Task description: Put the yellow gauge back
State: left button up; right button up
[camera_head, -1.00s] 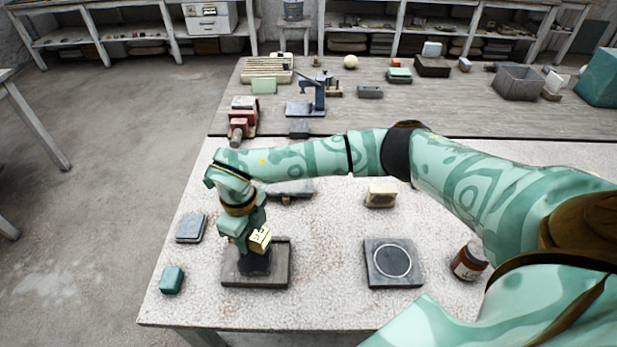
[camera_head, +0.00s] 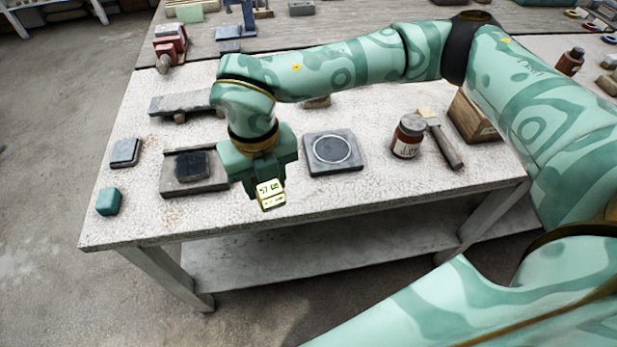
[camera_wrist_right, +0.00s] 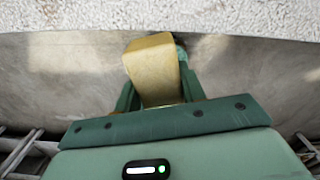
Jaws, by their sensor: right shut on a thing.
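The yellow gauge (camera_head: 270,193) has a pale display face with dark digits. My right gripper (camera_head: 262,182) is shut on it and holds it near the table's front edge, between the grey tray and the ringed plate. The gauge also shows in the right wrist view (camera_wrist_right: 153,70), between the fingers, as a worn yellow block. A dark grey slab with a pale ring (camera_head: 333,152) lies on the table, right of the gripper. A grey tray with a dark block in it (camera_head: 172,189) lies to the left. My left gripper is not in view.
A teal block (camera_head: 108,201) and a grey-blue block (camera_head: 125,152) lie at the left. A long grey stone (camera_head: 185,103) is behind. The front right of the white table (camera_head: 400,190) is clear.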

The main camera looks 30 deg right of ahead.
jog(key=shift+s+d+m, duration=0.1)
jog(key=shift+s+m, duration=0.45)
jog(key=shift+m, duration=0.45)
jog(key=shift+w+f+m, duration=0.15)
jog(key=shift+m, duration=0.15)
jog(key=w+d+f+b, duration=0.1)
jog(key=w+f, duration=0.2)
jog(key=w, duration=0.1)
jog(key=w+d+f+b, duration=0.1)
jog(key=w+d+f, duration=0.1)
jog(key=w+f, duration=0.1)
jog(key=w+d+f+b, duration=0.2)
jog(key=w+f, duration=0.1)
jog(key=w, duration=0.2)
jog(key=shift+d+f, duration=0.1)
jog(key=shift+d, duration=0.05)
jog(key=f, duration=0.1)
jog(key=f+b, duration=0.1)
jog(key=f, duration=0.2)
jog(key=shift+w+d, duration=0.15)
jog(key=shift+w, duration=0.2)
jog(key=shift+r, duration=0.15)
